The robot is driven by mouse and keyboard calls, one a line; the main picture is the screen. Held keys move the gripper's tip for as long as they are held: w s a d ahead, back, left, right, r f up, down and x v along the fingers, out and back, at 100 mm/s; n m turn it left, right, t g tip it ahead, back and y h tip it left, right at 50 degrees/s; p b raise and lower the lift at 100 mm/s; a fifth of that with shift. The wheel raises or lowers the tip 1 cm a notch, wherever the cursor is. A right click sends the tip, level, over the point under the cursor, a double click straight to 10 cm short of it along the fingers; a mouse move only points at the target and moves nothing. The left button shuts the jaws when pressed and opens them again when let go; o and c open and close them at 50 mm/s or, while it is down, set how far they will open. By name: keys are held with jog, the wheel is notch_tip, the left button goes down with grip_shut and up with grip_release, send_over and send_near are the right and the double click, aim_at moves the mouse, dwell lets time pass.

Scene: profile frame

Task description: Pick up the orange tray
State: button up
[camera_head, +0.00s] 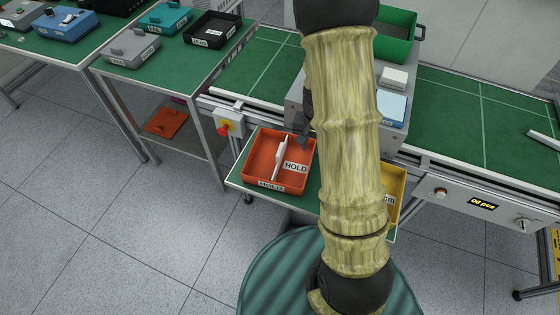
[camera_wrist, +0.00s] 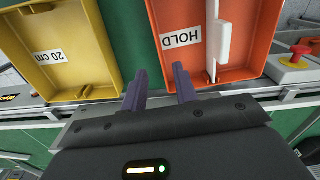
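The orange tray (camera_head: 262,178) sits on a small green-topped side shelf in front of the conveyor. It carries HOLD labels, and a white upright piece stands inside it. In the wrist view the orange tray (camera_wrist: 262,40) is at the upper right, just beyond the right fingertip. In the head view my arm hides most of the gripper.
The yellow tray (camera_wrist: 62,60), labelled 20 cm, lies beside the orange one, partly behind my arm in the head view (camera_head: 396,192). A red stop button (camera_head: 224,129) is left of the orange tray. An orange flat item (camera_head: 165,123) lies on a lower shelf.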

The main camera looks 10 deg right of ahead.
notch_tip(320, 180, down, 5)
jog(key=shift+f, duration=0.1)
dwell(0.4)
jog(key=shift+d+f+p, duration=0.1)
jog(key=shift+f+p, duration=0.85)
jog(key=shift+f, duration=1.65)
grip_shut()
